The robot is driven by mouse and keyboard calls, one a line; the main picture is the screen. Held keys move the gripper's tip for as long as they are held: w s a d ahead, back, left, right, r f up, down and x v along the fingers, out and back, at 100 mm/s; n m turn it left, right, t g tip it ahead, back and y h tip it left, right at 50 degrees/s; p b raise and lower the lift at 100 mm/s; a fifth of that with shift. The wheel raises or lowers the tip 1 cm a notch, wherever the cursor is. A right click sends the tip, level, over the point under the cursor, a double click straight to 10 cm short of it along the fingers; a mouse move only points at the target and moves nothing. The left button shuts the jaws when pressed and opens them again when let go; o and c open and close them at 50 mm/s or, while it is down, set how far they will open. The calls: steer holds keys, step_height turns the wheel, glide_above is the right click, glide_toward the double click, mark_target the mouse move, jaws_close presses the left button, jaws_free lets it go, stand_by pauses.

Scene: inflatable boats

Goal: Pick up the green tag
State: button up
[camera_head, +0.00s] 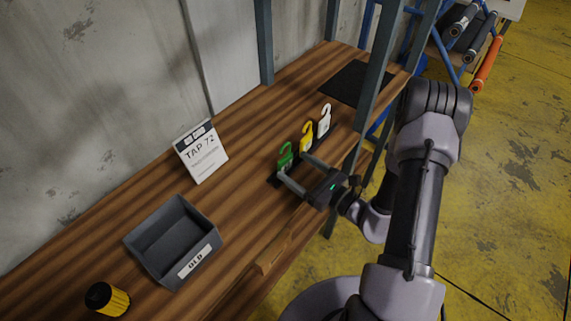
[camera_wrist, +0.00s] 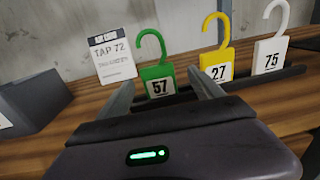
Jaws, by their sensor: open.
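The green tag (camera_head: 286,156) stands upright on the wooden bench, at the left end of a row of hooked tags. In the wrist view the green tag (camera_wrist: 158,82) shows the number 57 on a white label and has a hook on top. My gripper (camera_head: 295,173) is open, with its fingers reaching toward the green tag. In the wrist view the tag shows between the two fingertips (camera_wrist: 166,88), nearer the left one. I cannot tell whether the fingers reach around it.
A yellow tag (camera_wrist: 219,68), number 27, and a white tag (camera_wrist: 270,55), number 75, stand to the right in a dark holder. A "TAP 72" sign (camera_head: 201,152), a grey "OLD" bin (camera_head: 172,240) and a yellow-black cylinder (camera_head: 108,299) stand left. A post (camera_head: 376,75) rises at the right.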

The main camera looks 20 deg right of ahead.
mark_target(287, 163)
steer(key=x, duration=0.4)
steer(key=shift+a+f, duration=0.2)
steer(key=shift+f, duration=0.05)
steer(key=c, duration=1.4)
steer(key=shift+r, duration=0.1)
